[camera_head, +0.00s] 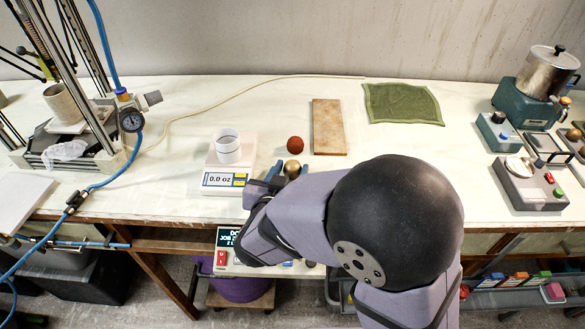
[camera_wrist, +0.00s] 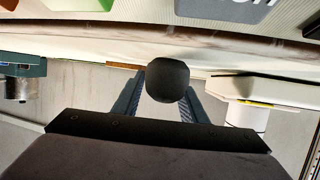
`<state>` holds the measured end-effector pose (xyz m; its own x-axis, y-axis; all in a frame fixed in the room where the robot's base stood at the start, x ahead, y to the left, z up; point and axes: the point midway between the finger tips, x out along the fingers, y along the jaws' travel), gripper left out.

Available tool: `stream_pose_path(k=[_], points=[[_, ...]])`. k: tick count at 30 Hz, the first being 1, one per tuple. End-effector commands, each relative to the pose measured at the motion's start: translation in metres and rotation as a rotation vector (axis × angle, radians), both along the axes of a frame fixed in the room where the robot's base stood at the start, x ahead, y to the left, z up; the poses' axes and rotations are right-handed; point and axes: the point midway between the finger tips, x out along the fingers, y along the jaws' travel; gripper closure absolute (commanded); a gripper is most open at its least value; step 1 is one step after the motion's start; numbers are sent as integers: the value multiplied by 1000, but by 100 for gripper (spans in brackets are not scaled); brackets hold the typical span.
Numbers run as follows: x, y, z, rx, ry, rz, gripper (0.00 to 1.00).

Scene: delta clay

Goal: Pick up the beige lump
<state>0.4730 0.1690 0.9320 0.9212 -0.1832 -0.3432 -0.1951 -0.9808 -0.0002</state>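The beige lump (camera_head: 292,169) is a small round ball, seen tan-brown in the head view. It sits between the fingertips of my gripper (camera_head: 290,171). In the wrist view the lump (camera_wrist: 167,80) shows as a dark, shaded ball between the two blue-grey fingers of my gripper (camera_wrist: 165,90). The fingers look shut on its sides. The wrist view is upside down, and the lump stands out partly against the wall, so it appears raised off the table. My arm hides part of the table below it.
A red-brown lump (camera_head: 295,144) lies just behind, beside a wooden board (camera_head: 328,127). A scale reading 0.0 oz (camera_head: 225,180) with a white cup (camera_head: 227,145) stands left. A green cloth (camera_head: 402,103) lies back right; machines stand at both sides.

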Motion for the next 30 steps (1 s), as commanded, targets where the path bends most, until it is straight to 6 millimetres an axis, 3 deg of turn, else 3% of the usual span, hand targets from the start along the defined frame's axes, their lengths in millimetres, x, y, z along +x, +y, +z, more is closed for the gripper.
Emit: stream_pose_path(k=[1,3,14,30], points=[[0,0,0,0,0,0,74],[0,0,0,0,0,0,88],[0,0,5,1,-2,-1,89],[0,0,85,4,-5,-1,89]])
